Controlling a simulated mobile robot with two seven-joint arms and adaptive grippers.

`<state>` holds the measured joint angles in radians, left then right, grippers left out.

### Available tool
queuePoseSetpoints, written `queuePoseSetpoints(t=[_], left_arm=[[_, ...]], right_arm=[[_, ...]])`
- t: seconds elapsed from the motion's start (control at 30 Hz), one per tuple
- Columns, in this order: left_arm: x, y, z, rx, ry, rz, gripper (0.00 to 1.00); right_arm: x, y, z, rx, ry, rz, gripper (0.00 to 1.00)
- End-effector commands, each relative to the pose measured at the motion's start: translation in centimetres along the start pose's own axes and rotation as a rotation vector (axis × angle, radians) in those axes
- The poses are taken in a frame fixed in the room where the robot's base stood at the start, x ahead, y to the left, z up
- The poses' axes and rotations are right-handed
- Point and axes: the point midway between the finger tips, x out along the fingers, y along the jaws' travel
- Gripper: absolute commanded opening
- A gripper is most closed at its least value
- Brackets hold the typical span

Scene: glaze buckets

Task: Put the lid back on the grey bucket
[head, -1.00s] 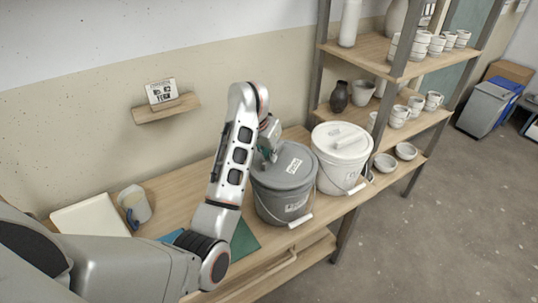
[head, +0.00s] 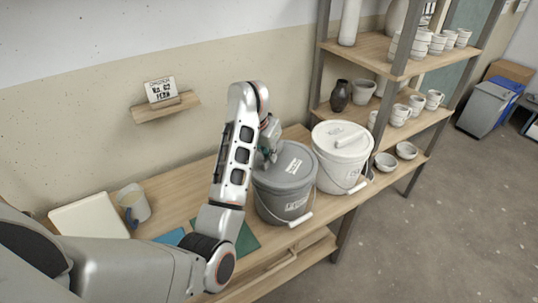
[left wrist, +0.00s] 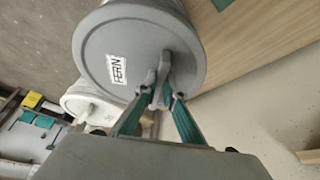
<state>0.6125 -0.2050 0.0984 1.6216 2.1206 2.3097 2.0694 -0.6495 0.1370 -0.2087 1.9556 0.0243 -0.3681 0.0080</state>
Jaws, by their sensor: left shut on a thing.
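The grey bucket (head: 278,205) stands on the wooden bench with its wire handle hanging at the front. The grey lid (head: 293,163) lies over its mouth and looks level; I cannot tell whether it is pressed fully down. The lid also shows in the left wrist view (left wrist: 125,48), with a white label reading "FERN". My left gripper (head: 268,157) is over the lid; in the left wrist view its green fingers (left wrist: 163,92) are shut on the lid's raised grip (left wrist: 159,77). My right gripper is not in view.
A white bucket (head: 330,178) with its own lid stands close to the right of the grey one. Shelves (head: 400,135) with cups and bowls stand behind. A beige jug (head: 134,205) and a pale board (head: 90,217) are on the bench at left.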

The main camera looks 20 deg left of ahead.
Motion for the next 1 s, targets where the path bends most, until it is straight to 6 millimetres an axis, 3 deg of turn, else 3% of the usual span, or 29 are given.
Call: queuePoseSetpoints(t=[1.0], left_arm=[[0.18,0.16,0.02,-0.005,0.002,0.006,0.00]], right_arm=[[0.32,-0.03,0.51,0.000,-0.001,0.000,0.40]])
